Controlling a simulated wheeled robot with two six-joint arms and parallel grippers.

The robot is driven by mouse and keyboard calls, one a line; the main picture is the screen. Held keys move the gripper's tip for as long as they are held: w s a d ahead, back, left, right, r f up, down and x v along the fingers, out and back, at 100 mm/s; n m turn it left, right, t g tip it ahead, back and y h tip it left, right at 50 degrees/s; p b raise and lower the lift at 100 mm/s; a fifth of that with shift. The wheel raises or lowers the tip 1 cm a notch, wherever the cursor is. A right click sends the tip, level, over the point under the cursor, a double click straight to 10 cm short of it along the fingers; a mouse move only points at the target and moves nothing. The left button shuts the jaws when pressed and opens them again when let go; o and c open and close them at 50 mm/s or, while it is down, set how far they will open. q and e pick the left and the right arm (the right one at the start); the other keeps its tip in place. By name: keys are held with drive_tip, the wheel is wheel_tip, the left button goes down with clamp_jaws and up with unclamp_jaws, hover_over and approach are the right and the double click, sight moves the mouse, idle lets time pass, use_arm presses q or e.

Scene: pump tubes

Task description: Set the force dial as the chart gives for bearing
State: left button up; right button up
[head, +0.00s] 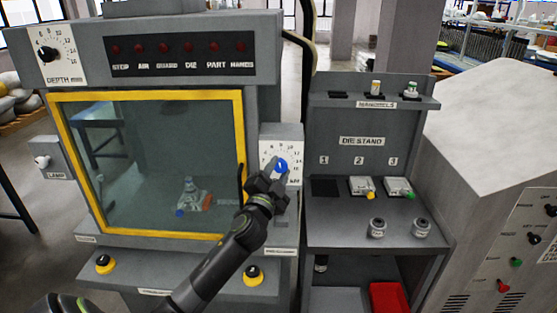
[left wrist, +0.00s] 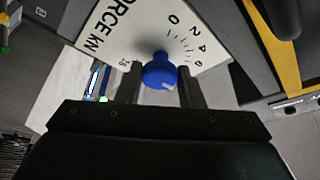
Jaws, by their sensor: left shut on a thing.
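The force dial is a blue knob (head: 281,165) on a white scale plate (head: 294,148) to the right of the press window. My left gripper (head: 270,183) is shut on the knob, with a finger on each side. In the left wrist view the blue knob (left wrist: 158,72) sits between the fingertips, below the FORCE kN plate (left wrist: 125,35). A pale mark on the knob points to the lower right there, past the 6. The numbers on that side are hidden. I see no chart naming bearing. My right gripper is out of view.
The press has a yellow-framed window (head: 150,165), a depth dial (head: 47,53) and two yellow-ringed buttons, one (head: 253,275) below my left arm. At right is the die stand (head: 345,210) with mandrels above. A grey cabinet (head: 485,150) stands further right.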

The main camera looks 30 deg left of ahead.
use_arm(q)
drive_tip(key=shift+m+h+p, duration=0.4)
drive_tip(key=shift+m+p, duration=0.7)
drive_tip(key=o, duration=1)
drive_tip(key=shift+c, duration=0.2)
drive_tip(key=b+v, duration=0.5)
drive_tip(key=v, duration=1.2)
drive_tip(key=shift+s+r+b, duration=0.3)
drive_tip(key=shift+b, duration=0.05)
